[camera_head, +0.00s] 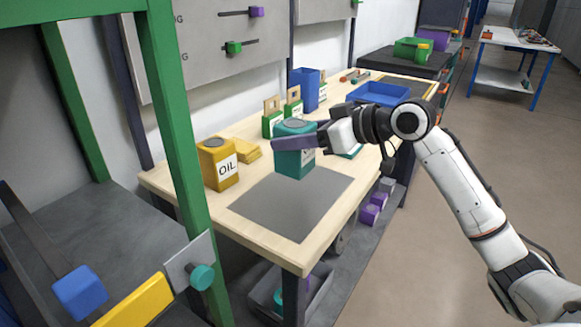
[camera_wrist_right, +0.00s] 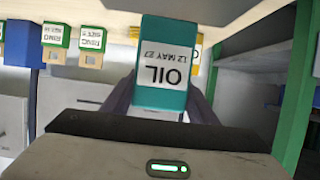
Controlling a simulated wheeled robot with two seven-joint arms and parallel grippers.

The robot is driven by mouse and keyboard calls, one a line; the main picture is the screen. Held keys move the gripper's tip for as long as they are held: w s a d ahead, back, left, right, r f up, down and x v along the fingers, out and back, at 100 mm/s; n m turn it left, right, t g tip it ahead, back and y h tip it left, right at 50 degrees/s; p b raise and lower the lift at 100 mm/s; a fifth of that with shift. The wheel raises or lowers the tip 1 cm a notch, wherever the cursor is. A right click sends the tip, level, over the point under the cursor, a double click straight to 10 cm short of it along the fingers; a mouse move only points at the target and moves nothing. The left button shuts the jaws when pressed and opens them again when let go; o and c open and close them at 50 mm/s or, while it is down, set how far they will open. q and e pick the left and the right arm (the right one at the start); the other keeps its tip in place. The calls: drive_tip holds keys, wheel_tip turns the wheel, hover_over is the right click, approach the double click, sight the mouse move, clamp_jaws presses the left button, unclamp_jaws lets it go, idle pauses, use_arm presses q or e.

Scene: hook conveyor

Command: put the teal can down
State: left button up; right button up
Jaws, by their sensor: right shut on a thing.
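The teal can (camera_head: 294,163) is upright over the back edge of the grey mat (camera_head: 290,203) on the wooden workbench. I cannot tell whether its base touches the bench. My right gripper (camera_head: 291,143) reaches in from the right and is shut on the can. In the right wrist view the teal can (camera_wrist_right: 163,35), with its white "OIL" label, sits between the two fingers of my right gripper (camera_wrist_right: 163,102). My left gripper is in neither view.
A yellow "OIL" can (camera_head: 218,165) stands left of the teal can, with a yellow block (camera_head: 247,150) beside it. Green-based tagged boxes (camera_head: 271,119) and a blue bin (camera_head: 305,88) stand behind. A blue tray (camera_head: 378,94) lies farther back. The mat's front is clear. A green post (camera_head: 180,150) stands left.

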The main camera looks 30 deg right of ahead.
sight(309, 159)
drive_tip(key=shift+f+b, duration=0.35)
drive_tip(key=shift+f, duration=2.5)
drive_tip(key=shift+f, duration=0.1)
drive_tip(key=o, duration=1.4)
drive_tip(key=shift+f, duration=0.1)
drive_tip(key=shift+r, duration=0.25)
drive_tip(key=shift+s+d, duration=0.2)
drive_tip(key=shift+s, duration=0.15)
drive_tip(key=v, duration=1.1)
drive_tip(key=shift+s, duration=0.1)
